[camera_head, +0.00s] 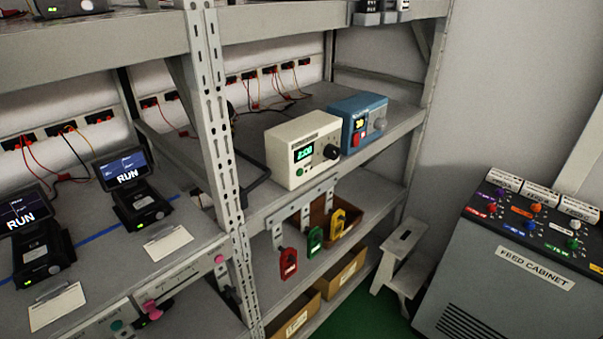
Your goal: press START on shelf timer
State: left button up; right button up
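A cream box timer (302,151) stands upright on the middle shelf of the right-hand rack. Its front has a lit green display (304,153) that seems to read 2:00, a small green button (300,172) below it, and a black knob (331,152) on the right. Any label at the green button is too small to read. Nothing touches the timer's front. Neither of my grippers is in view.
A blue box (358,122) with a red switch stands just right of the timer. A slotted upright (214,130) rises left of it. Red, green and yellow tags (314,240) hang below. A feed cabinet (515,265) and grey step stool (399,250) stand at the right.

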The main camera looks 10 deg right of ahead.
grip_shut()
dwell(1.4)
